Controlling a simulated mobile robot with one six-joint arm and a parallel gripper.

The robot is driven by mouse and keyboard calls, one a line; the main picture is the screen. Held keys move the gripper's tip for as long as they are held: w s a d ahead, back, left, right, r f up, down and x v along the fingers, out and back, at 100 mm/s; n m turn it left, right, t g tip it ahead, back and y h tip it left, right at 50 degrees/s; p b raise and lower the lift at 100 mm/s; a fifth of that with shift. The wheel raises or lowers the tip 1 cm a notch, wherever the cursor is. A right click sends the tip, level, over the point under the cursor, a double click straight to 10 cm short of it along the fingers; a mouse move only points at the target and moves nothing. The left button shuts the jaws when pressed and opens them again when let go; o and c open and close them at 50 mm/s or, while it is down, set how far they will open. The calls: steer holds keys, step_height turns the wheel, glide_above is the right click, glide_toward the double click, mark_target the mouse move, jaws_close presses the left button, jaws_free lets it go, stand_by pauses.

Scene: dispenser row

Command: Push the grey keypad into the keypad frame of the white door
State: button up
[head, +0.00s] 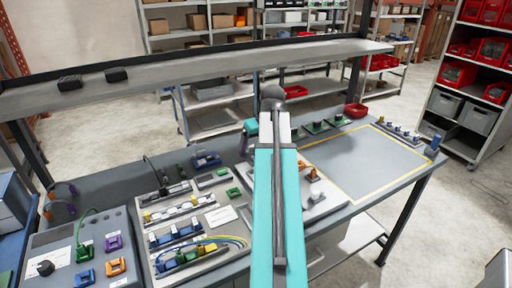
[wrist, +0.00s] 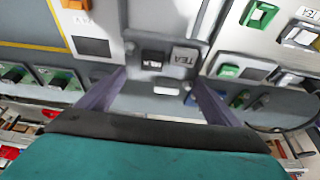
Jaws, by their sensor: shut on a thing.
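In the wrist view my gripper (wrist: 156,78) has its two dark fingers spread to the width of a held part. A grey piece with a dark square face (wrist: 153,60) lies between the fingertips; I take it for the grey keypad, though its edges blend into the grey surface behind.
In the head view a white board with an orange part (head: 312,173) lies right of my arm. Boards with connectors and cables (head: 185,230) lie left. A yellow-outlined area (head: 375,155) at the right is bare. A shelf (head: 190,68) spans the bench's back.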

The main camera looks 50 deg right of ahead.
steer(key=shift+r, duration=0.25)
stand_by(0.6)
steer(key=shift+r+p, duration=1.2)
steer(key=shift+r, duration=0.25)
steer(key=shift+s, duration=0.1)
steer(key=shift+s+a+f+p, duration=0.15)
steer(key=shift+s+f+p, duration=0.2)
steer(key=shift+s, duration=0.45)
steer(key=shift+s+a+f+p, duration=0.15)
steer(key=shift+s+f+p, duration=0.2)
steer(key=shift+s, duration=0.4)
steer(key=shift+s+a+f+p, duration=0.2)
steer(key=shift+s+f, duration=0.25)
steer(key=shift+s, duration=0.35)
steer(key=shift+f, duration=0.15)
steer(key=shift+f+b, duration=1.35)
steer(key=shift+f, duration=0.85)
